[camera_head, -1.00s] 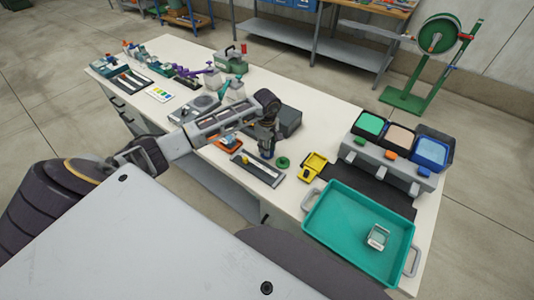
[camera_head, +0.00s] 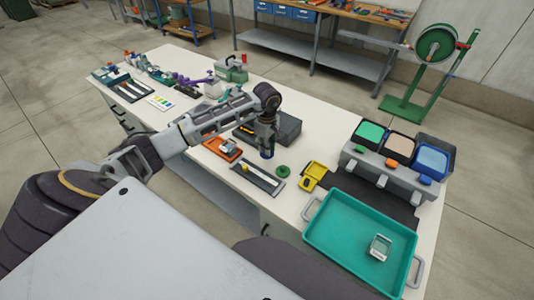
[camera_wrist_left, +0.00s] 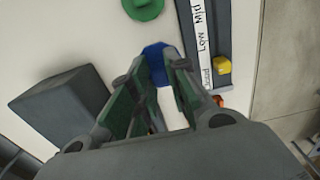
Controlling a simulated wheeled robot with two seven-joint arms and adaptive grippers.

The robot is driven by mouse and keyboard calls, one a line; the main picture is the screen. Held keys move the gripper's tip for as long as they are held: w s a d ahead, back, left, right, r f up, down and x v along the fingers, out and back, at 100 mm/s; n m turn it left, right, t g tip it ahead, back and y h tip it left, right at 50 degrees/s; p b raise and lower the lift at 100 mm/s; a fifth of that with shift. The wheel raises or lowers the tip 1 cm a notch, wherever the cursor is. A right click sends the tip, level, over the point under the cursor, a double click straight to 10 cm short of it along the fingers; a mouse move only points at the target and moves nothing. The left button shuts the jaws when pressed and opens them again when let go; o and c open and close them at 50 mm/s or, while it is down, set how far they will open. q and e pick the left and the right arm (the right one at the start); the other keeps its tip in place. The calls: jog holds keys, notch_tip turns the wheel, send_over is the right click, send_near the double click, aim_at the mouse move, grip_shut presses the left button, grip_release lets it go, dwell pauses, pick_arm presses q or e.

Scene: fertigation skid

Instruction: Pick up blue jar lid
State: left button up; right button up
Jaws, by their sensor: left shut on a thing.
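My left gripper (camera_head: 267,148) points down over the white bench, its fingers shut on the blue jar lid (camera_head: 267,155). In the left wrist view the blue lid (camera_wrist_left: 156,60) shows between the two fingertips (camera_wrist_left: 163,72), partly hidden by them. The gap between the lid and the bench top is hard to judge; it looks slightly raised. My right gripper is not in view.
A green round lid (camera_head: 283,170) lies just right of the gripper. A dark strip gauge with a yellow slider (camera_head: 257,178) lies in front, and a dark grey box (camera_head: 284,128) stands behind. A yellow device (camera_head: 313,176) and teal tray (camera_head: 340,248) are to the right.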

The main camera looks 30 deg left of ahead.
pick_arm(q)
notch_tip(320, 180, up, 4)
jog(key=shift+r, duration=0.3)
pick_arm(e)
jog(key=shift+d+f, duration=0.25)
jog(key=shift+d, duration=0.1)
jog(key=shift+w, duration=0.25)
pick_arm(q)
jog(key=shift+r, duration=0.1)
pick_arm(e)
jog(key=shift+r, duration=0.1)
pick_arm(q)
jog(key=shift+r+p, duration=0.3)
jog(key=shift+r, duration=0.6)
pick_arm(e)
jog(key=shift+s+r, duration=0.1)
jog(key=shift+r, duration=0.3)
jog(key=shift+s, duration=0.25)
pick_arm(q)
jog(key=shift+r+p, duration=0.3)
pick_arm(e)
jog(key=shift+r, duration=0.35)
pick_arm(q)
jog(key=shift+s+r+p, duration=0.15)
jog(key=shift+r+p, duration=0.05)
jog(key=shift+p, duration=0.15)
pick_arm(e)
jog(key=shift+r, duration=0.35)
